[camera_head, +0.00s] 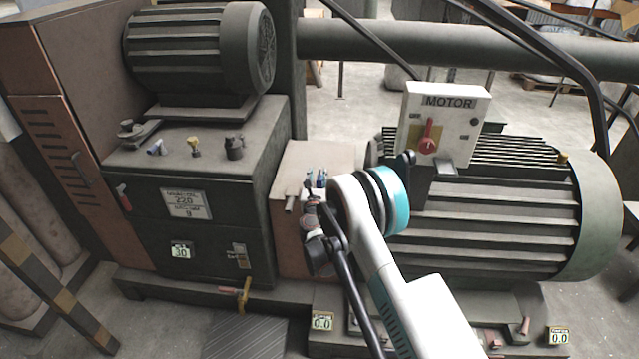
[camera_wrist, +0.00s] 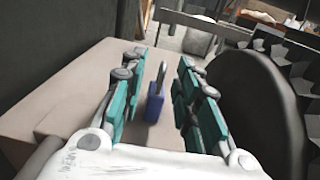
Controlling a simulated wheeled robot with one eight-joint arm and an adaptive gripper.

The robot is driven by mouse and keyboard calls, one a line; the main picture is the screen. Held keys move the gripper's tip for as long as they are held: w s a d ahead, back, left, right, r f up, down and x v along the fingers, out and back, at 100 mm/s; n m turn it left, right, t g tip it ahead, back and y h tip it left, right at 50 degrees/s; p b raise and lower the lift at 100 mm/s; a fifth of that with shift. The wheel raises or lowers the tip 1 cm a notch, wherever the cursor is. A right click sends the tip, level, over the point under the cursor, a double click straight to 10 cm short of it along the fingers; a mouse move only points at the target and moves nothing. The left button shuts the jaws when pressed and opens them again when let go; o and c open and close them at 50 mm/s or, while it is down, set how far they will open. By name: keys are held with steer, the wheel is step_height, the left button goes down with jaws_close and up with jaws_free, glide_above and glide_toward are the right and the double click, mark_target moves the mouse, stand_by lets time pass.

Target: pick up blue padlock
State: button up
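The blue padlock (camera_wrist: 154,104), with a grey shackle, stands upright on the tan box top in the wrist view. It appears between the two teal-padded fingers of my gripper (camera_wrist: 161,62), nearer the left finger. The fingers are apart, and a gap shows on both sides of the padlock. I cannot tell how far down or forward the fingers reach around it. In the head view my gripper (camera_head: 314,190) is over the reddish-brown box (camera_head: 318,158), partly hidden by my arm. Small blue spots show there, but I cannot tell padlock from finger.
A dark cabinet (camera_head: 205,215) stands left of the box, with small fittings on top, including a blue-and-grey item (camera_head: 156,147) and a yellow one (camera_head: 194,146). A large ribbed motor (camera_head: 500,220) stands close on the right. A thick pipe (camera_head: 450,45) runs behind.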

steer(key=w+b, duration=0.1)
steer(key=w, duration=0.1)
steer(key=w+b, duration=0.1)
steer(key=w, duration=0.1)
steer(key=shift+w+d+r, duration=0.1)
steer(key=shift+w+d, duration=0.1)
steer(key=shift+w, duration=0.1)
jaws_close()
steer(key=shift+r, duration=0.1)
